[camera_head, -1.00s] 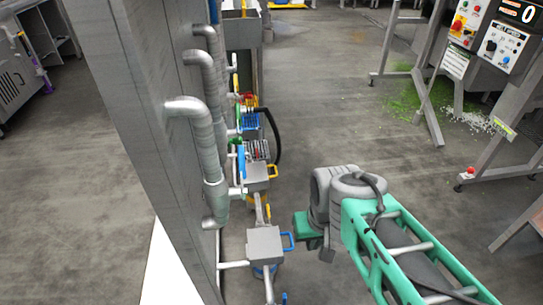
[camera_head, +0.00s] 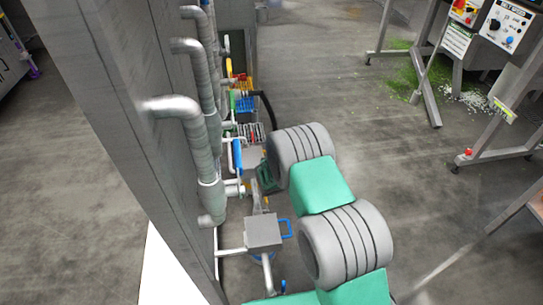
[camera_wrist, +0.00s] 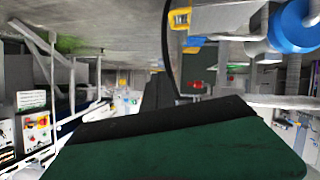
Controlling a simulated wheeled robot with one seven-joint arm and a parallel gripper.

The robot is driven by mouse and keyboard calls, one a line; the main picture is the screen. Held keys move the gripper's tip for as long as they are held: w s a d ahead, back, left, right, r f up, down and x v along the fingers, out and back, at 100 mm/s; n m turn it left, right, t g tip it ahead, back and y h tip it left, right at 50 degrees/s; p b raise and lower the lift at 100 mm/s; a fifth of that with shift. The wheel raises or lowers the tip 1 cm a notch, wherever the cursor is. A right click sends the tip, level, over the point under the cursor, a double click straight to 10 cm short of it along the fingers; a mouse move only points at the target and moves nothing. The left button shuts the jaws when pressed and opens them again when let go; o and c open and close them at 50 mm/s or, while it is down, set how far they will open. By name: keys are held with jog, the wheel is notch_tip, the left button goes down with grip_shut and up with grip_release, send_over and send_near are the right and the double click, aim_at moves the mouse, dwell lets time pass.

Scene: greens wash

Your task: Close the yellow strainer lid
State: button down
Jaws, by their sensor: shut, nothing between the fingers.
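The grey strainer box (camera_head: 254,158) that earlier showed a yellow handle stands along the wall pipes in the head view. My arm now covers its right side and the yellow handle, so I cannot tell how its lid stands. In the wrist view a yellow part (camera_wrist: 180,18) is at the top, right of centre; I cannot tell if it is that handle. My gripper (camera_head: 266,180) is a dark green shape just right of and below the box, mostly hidden by my arm. It also shows in the wrist view (camera_wrist: 158,92), shut and empty.
A second grey box (camera_head: 263,230) with a blue handle (camera_head: 286,229) stands nearer. Silver pipes (camera_head: 208,150) and a blue valve handle (camera_head: 237,155) line the wall. A black hose (camera_head: 267,110) arcs behind my arm. The floor to the right is open up to a metal-legged machine.

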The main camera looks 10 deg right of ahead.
notch_tip(320, 180, down, 6)
jog(key=a+n+t+y, duration=0.1)
jog(key=a+n+t, duration=0.1)
jog(key=a, duration=0.1)
jog(key=w+d+f+b, duration=0.2)
jog(key=w+f+b, duration=0.3)
jog(key=w, duration=0.4)
jog(key=shift+w+f, duration=0.2)
jog(key=shift+f, duration=0.3)
jog(key=shift+d, duration=0.1)
jog(key=shift+d+f+m+y+b, duration=0.15)
jog(key=shift+f+b, duration=0.25)
jog(key=shift+b, duration=0.15)
jog(key=shift+d+f+m+y+b, duration=0.1)
jog(key=shift+f+m+y+b, duration=0.05)
jog(key=shift+f+b, duration=0.35)
jog(key=shift+d+f+m+b, duration=0.25)
jog(key=shift+m+b, duration=0.05)
jog(key=shift+b, duration=0.2)
